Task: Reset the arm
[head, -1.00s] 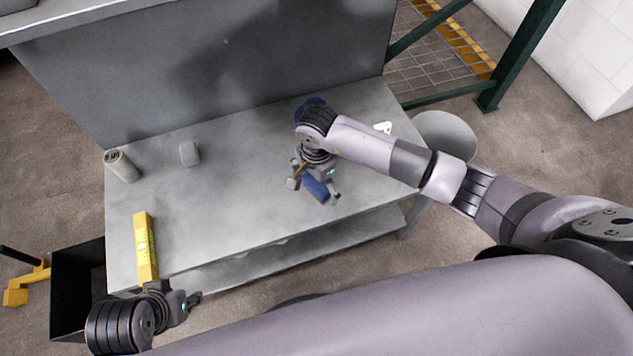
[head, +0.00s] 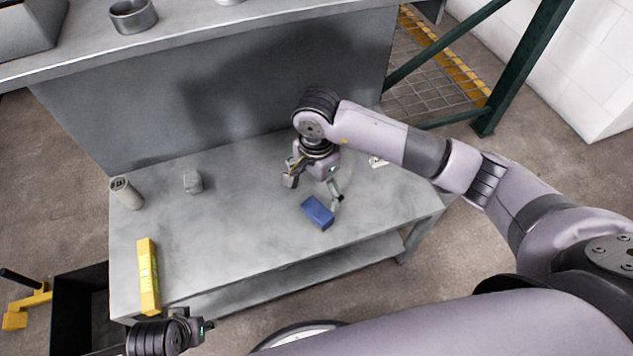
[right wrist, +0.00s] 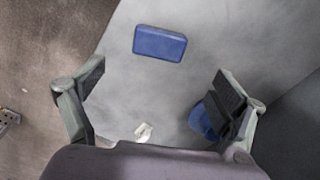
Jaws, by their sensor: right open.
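My right gripper (head: 313,192) is open and empty above the right part of the grey workbench (head: 240,225). A blue block (head: 317,212) lies on the bench just in front of it, apart from its fingers. In the right wrist view the block (right wrist: 160,43) lies beyond the two spread fingers (right wrist: 165,92). My left gripper (head: 203,327) shows at the lower left, near the bench's front edge; its jaws are too small and hidden to read.
A yellow box (head: 148,275), a beige can (head: 127,193) and a small grey block (head: 193,182) stand on the left of the bench. A small white item (head: 378,162) lies behind my right arm. A round blue thing (right wrist: 205,120) shows beside one finger. The bench's middle is clear.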

